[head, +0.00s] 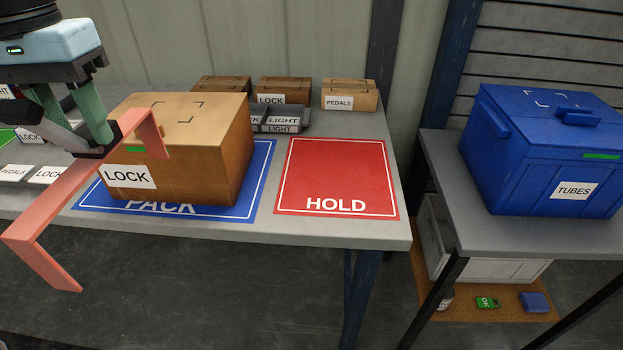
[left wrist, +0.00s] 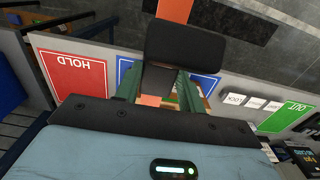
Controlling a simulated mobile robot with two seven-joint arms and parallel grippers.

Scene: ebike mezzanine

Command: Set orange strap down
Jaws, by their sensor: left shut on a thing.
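The orange strap (head: 62,198) is a long, stiff, flat bar with bent ends. My left gripper (head: 100,148) is shut on it near its upper end, beside the LOCK box. One bent end shows against the box's top and front, but I cannot tell if it touches. The other end reaches out past the table's front edge, over the floor. In the left wrist view, part of the strap (left wrist: 175,10) shows beyond the dark fingers. My right gripper is not in view.
The LOCK box (head: 213,155) stands on the blue PACK mat (head: 232,206). The red HOLD mat (head: 335,175) beside it is bare. Smaller boxes, including a PEDALS box (head: 350,95), stand at the back. A blue TUBES bin (head: 520,170) sits on a separate shelf at right.

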